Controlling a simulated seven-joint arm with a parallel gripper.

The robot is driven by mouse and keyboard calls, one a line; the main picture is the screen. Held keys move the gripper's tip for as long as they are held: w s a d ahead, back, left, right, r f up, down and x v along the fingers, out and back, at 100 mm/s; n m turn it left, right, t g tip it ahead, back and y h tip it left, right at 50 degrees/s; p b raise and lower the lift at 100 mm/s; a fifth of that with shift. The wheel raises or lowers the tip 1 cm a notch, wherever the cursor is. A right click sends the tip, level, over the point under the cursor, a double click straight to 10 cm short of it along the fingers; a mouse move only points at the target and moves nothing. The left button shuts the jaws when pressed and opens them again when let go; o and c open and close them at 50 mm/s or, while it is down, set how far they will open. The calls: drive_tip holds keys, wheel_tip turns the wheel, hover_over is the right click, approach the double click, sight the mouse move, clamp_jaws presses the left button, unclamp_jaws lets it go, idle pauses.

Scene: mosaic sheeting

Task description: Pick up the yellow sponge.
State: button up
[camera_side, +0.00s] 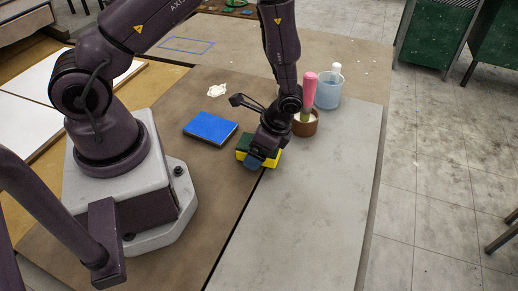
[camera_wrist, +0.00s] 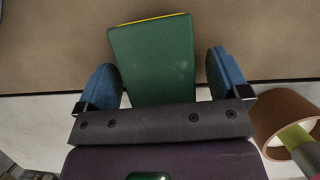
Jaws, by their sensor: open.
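The yellow sponge (camera_side: 267,159) has a dark green top face and sits on the work surface near the seam between the brown and grey sheets. In the wrist view its green face (camera_wrist: 153,62) fills the space between the fingers, with a thin yellow edge at the far end. My gripper (camera_side: 258,157) is right over the sponge in the side view and hides part of it. In the wrist view my gripper (camera_wrist: 163,78) is open, with one blue finger pad on each side of the sponge. Small gaps show between the pads and the sponge.
A blue pad (camera_side: 211,127) lies left of the sponge. A brown pot (camera_side: 305,125) with a pink-handled tool (camera_side: 309,84) stands close behind and right; the pot also shows in the wrist view (camera_wrist: 270,122). The grey sheet (camera_side: 300,220) in front is clear.

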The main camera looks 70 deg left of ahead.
drive_tip(key=shift+f, duration=0.25)
drive_tip(key=shift+c, duration=0.2)
drive_tip(key=c, duration=1)
